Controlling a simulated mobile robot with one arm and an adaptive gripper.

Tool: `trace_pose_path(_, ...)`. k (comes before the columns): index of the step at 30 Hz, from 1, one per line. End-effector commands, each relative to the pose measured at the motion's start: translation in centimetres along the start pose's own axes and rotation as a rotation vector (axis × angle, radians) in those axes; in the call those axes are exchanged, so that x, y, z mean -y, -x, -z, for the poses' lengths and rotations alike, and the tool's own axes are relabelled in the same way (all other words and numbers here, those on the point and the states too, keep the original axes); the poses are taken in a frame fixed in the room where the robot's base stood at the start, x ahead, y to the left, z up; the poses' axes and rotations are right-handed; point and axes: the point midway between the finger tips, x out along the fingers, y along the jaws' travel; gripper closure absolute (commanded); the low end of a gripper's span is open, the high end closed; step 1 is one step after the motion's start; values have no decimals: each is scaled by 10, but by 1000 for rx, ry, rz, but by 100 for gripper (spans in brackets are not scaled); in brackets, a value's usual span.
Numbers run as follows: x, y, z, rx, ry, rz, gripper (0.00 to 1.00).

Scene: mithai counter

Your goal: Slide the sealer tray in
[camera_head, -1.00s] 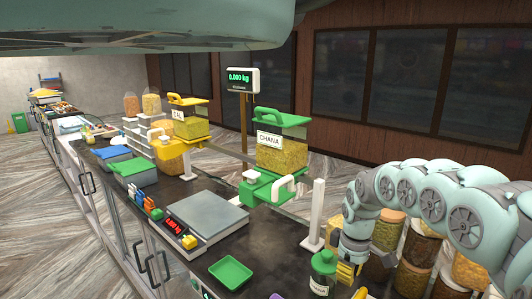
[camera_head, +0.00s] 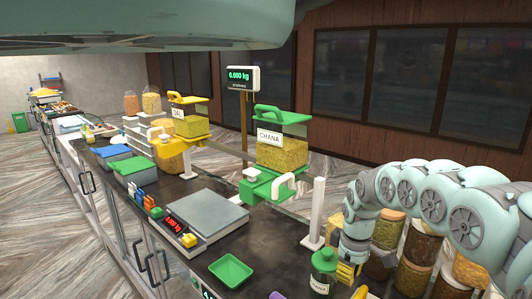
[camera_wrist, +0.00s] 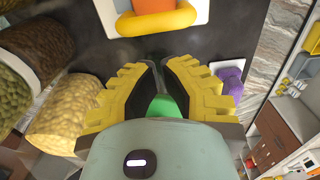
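My gripper (camera_head: 347,270) is low at the right of the counter, beside a green-lidded jar (camera_head: 323,270) in the head view. In the wrist view its yellow and black fingers (camera_wrist: 160,64) lean close together at the tips, with a green thing (camera_wrist: 164,106) visible between them. Whether they touch or hold it cannot be told. Ahead of the fingers, apart from them, is a white piece with a rounded orange-yellow handle (camera_wrist: 156,22). I cannot tell surely which part is the sealer tray.
Several filled jars (camera_wrist: 68,118) stand left of my gripper in the wrist view. A purple piece (camera_wrist: 230,80) on a white base is at the right. In the head view a green tray (camera_head: 231,270) and a scale (camera_head: 205,212) occupy the dark counter.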

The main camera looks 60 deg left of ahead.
Motion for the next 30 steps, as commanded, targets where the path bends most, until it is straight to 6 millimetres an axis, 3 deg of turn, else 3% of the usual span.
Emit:
trace_pose_path(18,0,-52,-1,0,-2,0,100)
trace_pose_path(30,-1,-55,-1,0,-2,0,100)
